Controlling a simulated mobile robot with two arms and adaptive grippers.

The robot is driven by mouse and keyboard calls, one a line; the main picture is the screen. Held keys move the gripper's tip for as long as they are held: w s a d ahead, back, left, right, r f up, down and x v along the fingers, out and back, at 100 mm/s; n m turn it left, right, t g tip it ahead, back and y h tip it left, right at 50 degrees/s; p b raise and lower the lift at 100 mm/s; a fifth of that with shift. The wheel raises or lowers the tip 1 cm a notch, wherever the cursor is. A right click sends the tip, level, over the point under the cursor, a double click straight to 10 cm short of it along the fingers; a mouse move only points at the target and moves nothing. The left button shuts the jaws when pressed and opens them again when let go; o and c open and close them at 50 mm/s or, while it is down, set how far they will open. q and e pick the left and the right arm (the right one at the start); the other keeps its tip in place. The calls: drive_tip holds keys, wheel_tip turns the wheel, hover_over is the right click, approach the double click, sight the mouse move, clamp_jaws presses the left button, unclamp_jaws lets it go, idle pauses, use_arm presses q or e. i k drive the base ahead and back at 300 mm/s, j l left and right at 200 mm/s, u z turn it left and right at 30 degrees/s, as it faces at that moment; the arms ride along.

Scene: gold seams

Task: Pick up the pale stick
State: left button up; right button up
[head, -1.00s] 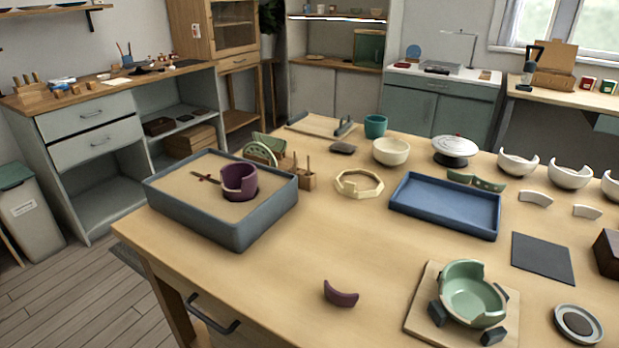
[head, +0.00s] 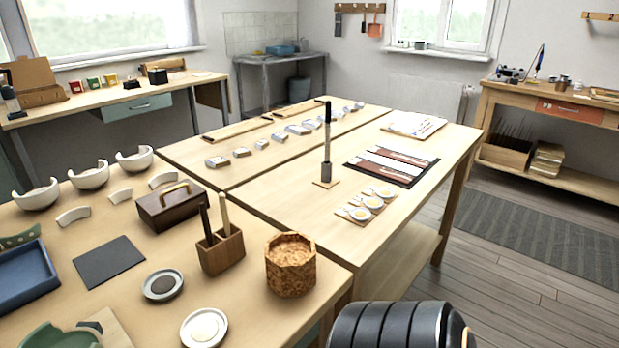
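A pale stick (head: 223,213) stands upright, leaning slightly, in a small brown wooden holder (head: 221,254) on the near table. A dark stick (head: 205,220) stands beside it in the same holder, to its left. The lower ends of both sticks are hidden inside the holder. Neither of my grippers shows in the head view.
A speckled cork-like pot (head: 290,265) stands close to the right of the holder. A dark brown box with a handle (head: 170,206) is behind it to the left. A grey-rimmed dish (head: 163,285) and a white dish (head: 204,328) lie in front.

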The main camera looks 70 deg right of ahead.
sight(222, 196)
drive_tip(key=z, duration=1.55)
